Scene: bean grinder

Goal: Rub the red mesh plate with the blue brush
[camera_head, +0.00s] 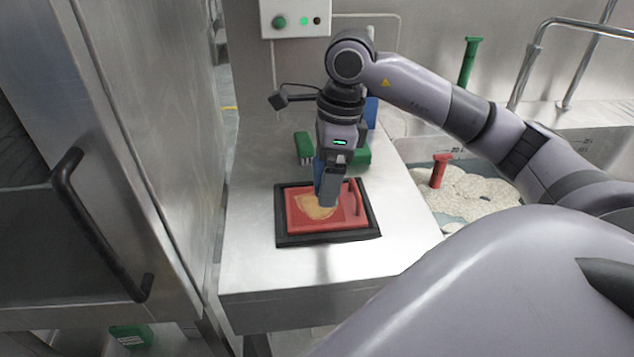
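The red mesh plate (298,220) lies in a black frame (300,240) on the steel table. A yellow-brown patch (313,207) covers its middle, and a raised red bar stands at its right side. My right gripper (328,193) points down over the plate, at the edge of the patch. A strip of the blue brush (318,169) shows at the gripper's left side, and the gripper appears shut on it. The fingers hide most of the brush, so I cannot tell whether its bristles touch the plate. My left gripper is not in view.
A green brush (304,149) lies behind the gripper, partly hidden. A blue item (371,113) stands farther back. On the right, a basin of pale granules (478,194) holds a red-handled tool (440,170). A steel cabinet (150,120) stands left. The table's front is clear.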

